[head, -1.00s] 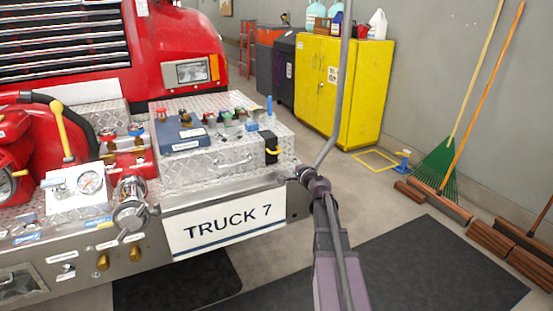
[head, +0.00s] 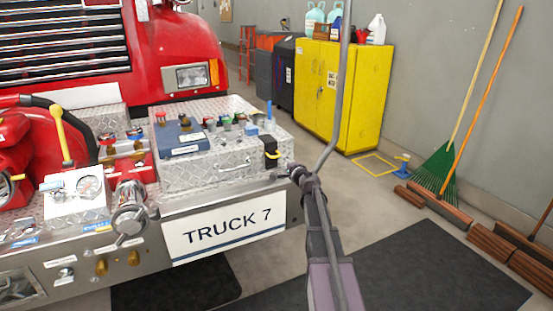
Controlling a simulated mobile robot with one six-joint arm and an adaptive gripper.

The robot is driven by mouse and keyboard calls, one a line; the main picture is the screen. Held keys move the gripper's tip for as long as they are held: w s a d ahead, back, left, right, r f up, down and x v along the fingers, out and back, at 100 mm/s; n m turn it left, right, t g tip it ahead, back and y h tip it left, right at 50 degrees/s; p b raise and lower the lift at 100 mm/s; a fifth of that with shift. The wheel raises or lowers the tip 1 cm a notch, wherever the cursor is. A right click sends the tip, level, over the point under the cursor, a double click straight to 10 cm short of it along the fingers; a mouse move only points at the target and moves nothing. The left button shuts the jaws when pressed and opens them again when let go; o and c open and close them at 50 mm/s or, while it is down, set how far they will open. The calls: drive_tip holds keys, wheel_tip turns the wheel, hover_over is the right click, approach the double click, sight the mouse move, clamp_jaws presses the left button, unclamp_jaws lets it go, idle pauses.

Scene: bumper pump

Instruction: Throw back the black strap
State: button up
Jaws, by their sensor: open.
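The black strap (head: 269,143) hangs over the front right corner of the silver tread-plate box (head: 190,172) on the truck's bumper. A yellow piece (head: 272,155) shows on its front. My gripper (head: 283,171) is open at the box's lower right corner, just below and right of the strap. It is small and seen from behind, so I cannot tell whether it touches the strap or the box.
A blue case (head: 180,138) and several small coloured fittings lie on the box lid. A handle (head: 233,162) is on the box front. The "TRUCK 7" plate (head: 225,233) is below.

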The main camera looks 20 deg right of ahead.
sight(276, 157)
drive_tip(key=w, duration=0.7)
drive_tip(key=shift+w+a+f+b, duration=0.15)
drive_tip(key=shift+w+f+b, duration=0.2)
drive_tip(key=shift+w+f, duration=0.05)
clamp_jaws()
drive_tip(key=shift+d+r, duration=0.1)
drive_tip(key=shift+d, duration=0.1)
